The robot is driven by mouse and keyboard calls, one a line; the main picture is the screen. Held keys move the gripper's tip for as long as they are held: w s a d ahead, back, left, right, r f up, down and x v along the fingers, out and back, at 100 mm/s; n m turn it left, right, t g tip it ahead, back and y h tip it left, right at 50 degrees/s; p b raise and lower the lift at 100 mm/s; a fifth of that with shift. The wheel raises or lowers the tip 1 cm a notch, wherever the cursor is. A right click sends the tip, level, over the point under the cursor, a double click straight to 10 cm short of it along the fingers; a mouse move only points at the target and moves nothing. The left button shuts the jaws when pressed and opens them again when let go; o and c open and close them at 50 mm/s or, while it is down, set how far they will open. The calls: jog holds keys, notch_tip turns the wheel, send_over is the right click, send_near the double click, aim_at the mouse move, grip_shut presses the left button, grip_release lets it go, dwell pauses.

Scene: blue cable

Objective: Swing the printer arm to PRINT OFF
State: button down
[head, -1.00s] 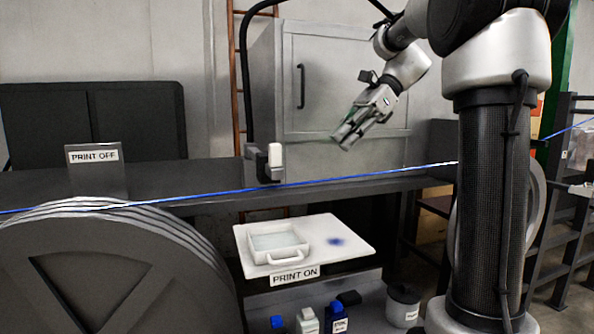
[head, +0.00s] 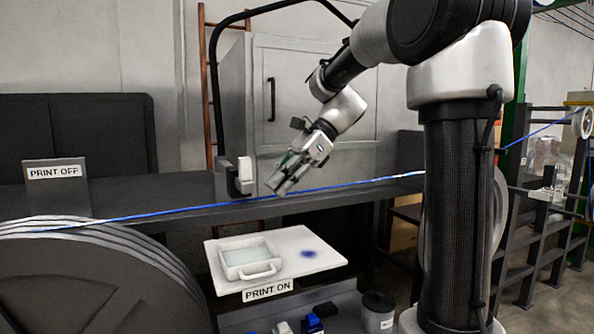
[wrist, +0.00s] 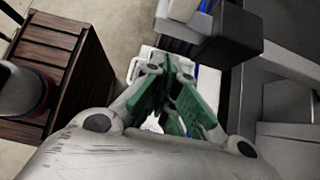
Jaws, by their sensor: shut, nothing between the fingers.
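The printer arm's head, a dark block with a white knob (head: 245,172), stands at the bench's front edge by the blue cable. The PRINT OFF sign (head: 54,171) is on a grey plate to its left, and the PRINT ON sign (head: 268,290) is below, on the tray's front. My gripper (head: 279,187) is shut and empty, just right of the knob and tilted down-left. In the wrist view its green fingers (wrist: 172,110) are together below a white part (wrist: 183,9) and a dark block (wrist: 229,36). I see no clear contact.
The blue cable (head: 150,213) runs across the front of the bench, close to my fingertips. A white tray (head: 330,262) with a shallow handled pan (head: 250,256) sits below. A large reel (head: 95,275) fills the lower left. A grey cabinet (head: 310,95) stands behind.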

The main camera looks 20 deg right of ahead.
jog(key=shift+a, duration=1.2)
